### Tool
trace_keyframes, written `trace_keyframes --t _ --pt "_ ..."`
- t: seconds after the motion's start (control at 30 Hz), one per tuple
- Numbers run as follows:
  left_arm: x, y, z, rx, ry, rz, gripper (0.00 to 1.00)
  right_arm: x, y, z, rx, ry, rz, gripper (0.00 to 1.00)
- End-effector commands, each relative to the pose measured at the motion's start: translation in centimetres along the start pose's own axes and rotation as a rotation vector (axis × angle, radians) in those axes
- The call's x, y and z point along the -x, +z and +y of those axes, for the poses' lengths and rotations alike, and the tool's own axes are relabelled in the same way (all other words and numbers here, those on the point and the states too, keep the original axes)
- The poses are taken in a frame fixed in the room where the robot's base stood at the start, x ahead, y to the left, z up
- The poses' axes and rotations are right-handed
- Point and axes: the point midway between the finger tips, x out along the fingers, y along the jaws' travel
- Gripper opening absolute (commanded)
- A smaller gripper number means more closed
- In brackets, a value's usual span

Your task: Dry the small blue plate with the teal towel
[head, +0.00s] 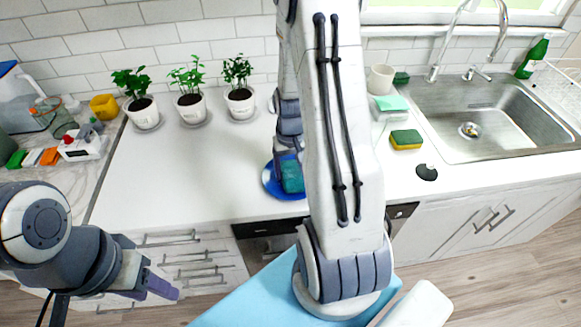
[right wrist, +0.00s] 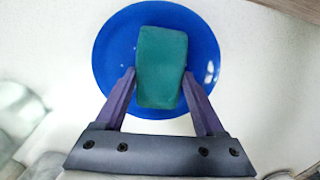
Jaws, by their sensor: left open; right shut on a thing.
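The small blue plate (head: 268,181) lies on the white counter, partly hidden behind my right arm in the head view. In the right wrist view the plate (right wrist: 112,50) is seen from above, with a few pale specks on it. The teal towel (head: 292,177), a folded block, is over the plate. My right gripper (right wrist: 160,88) is shut on the towel (right wrist: 162,60), one finger on each side. Whether the towel touches the plate is not clear. My left gripper (head: 160,286) is open and empty, low at the left, in front of the drawers.
Several potted plants (head: 143,112) stand along the back wall. At right are a sink (head: 500,105), a cup (head: 381,79), a yellow-green sponge (head: 406,140) and a black piece (head: 427,173). Small items crowd the left counter. The counter left of the plate is clear.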

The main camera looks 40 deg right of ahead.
Motion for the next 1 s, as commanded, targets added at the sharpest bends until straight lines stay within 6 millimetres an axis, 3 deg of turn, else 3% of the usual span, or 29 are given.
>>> trace_keyframes --t 0.5,1.0 --pt "0.5 0.0 0.0 0.000 0.000 0.000 0.50 -0.1 -2.5 0.6 0.000 0.000 0.002 0.27" --pt "1.4 -0.1 0.1 0.000 0.000 0.000 0.50 0.4 -3.9 1.9 -0.001 0.000 0.003 0.27"
